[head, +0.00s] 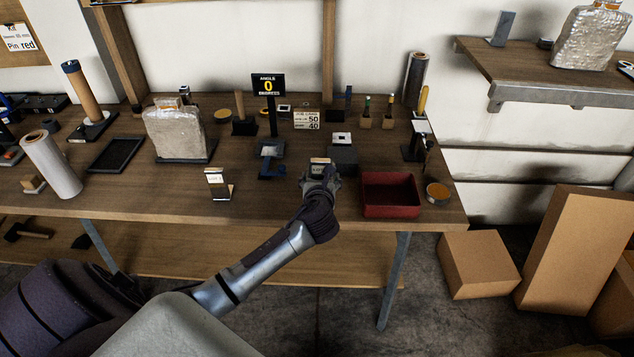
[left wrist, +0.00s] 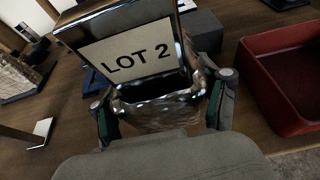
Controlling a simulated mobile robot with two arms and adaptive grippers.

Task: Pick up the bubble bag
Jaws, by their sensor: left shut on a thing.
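My left gripper (head: 320,178) is over the front of the workbench, left of the red tray. In the left wrist view its fingers (left wrist: 162,106) are shut on a small, glossy, crumpled pouch, which I take to be the bubble bag (left wrist: 158,122). The pouch has a dark open mouth. A card reading "LOT 2" (left wrist: 128,56) stands right behind it, in a dark shiny frame. In the head view my gripper hides most of the pouch. I cannot tell whether it is clear of the bench. My right gripper is not in view.
The red tray (head: 391,210) stands just right of my gripper, with a round tin (head: 437,192) beside it. A dark block (head: 344,158) is behind. A large wrapped package (head: 176,131) stands further left. Bare bench lies left of my gripper.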

